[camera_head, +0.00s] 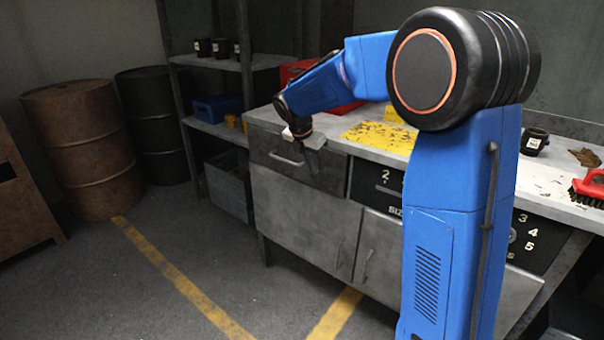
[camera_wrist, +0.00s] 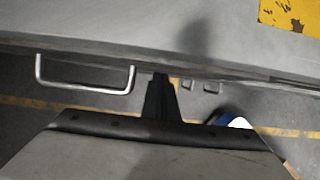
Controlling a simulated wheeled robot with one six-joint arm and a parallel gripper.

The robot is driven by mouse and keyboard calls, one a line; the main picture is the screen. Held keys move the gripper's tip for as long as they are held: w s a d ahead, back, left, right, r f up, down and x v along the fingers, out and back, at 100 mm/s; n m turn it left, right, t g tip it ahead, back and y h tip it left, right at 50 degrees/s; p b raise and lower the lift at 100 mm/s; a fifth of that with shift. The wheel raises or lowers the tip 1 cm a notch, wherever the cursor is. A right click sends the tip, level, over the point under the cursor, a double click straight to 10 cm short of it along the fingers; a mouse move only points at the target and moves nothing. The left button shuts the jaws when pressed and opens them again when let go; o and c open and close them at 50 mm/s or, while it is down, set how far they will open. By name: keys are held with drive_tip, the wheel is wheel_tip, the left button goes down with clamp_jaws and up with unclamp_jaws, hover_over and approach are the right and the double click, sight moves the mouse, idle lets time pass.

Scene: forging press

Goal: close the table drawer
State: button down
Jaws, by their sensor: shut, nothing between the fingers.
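The table drawer (camera_head: 268,148) is a grey metal front under the left end of the workbench top, with a bar handle (camera_head: 285,159). It looks flush or nearly flush with the bench; no open drawer interior shows in either view. My gripper (camera_head: 314,168) is shut and empty, pointing down in front of the right part of the drawer front. In the wrist view, the closed fingers (camera_wrist: 160,82) reach the front edge just right of the handle (camera_wrist: 85,88). I cannot tell whether they touch the front.
Grey cabinet doors (camera_head: 300,220) are below the drawer. On the bench lie a yellow worn sheet (camera_head: 375,138), a black mug (camera_head: 534,142) and a red brush (camera_head: 590,188). Shelves (camera_head: 215,130) and barrels (camera_head: 80,140) stand left. The floor in front is clear.

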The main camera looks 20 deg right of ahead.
drive_tip(key=shift+w+d+r, duration=0.1)
drive_tip(key=shift+w+d, duration=0.45)
drive_tip(key=shift+d, duration=0.2)
